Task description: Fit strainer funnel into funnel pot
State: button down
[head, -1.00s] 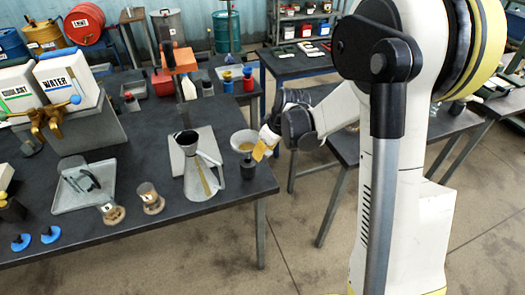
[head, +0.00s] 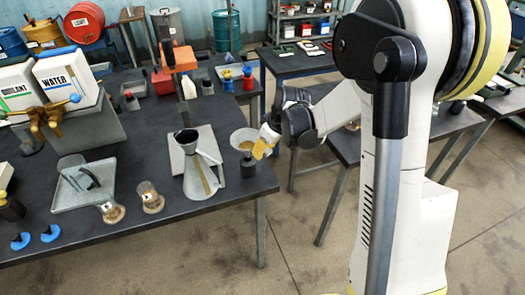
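The strainer funnel (head: 241,136), a pale grey cone with a brownish inside, is at the right edge of the dark table in the head view, mouth up. It is right above the small dark funnel pot (head: 248,168). I cannot tell whether its spout is inside the pot or just over it. My gripper (head: 260,149), with yellow-orange fingers, is at the funnel's right side, touching or very close to its rim. The fingers are too small in view to tell whether they are closed on it.
Two small glass jars (head: 151,203) and a grey tray (head: 82,197) are further left. The table's right edge is close to the pot, with open floor beyond.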

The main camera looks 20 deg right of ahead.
jog(key=shift+f, duration=0.15)
jog(key=shift+f+b, duration=1.75)
jog(key=shift+f, duration=0.1)
jog(key=c, duration=1.1)
grip_release()
jog(key=shift+r, duration=0.1)
jog(key=v, duration=1.2)
jog(key=shift+s, duration=0.1)
jog(key=s+a+f+m+t+h+b, duration=0.1)
jog(key=s+a+m+b, duration=0.2)
jog(key=s, duration=0.6)
jog(key=s+a+f+m+t+h+b, duration=0.1)
jog(key=s+b, duration=0.4)
jog(key=s, duration=0.5)
jog(key=shift+s+a+f+m+t, duration=0.3)
jog(key=shift+a+f+m+t, duration=0.5)
jog(key=shift+m, duration=0.2)
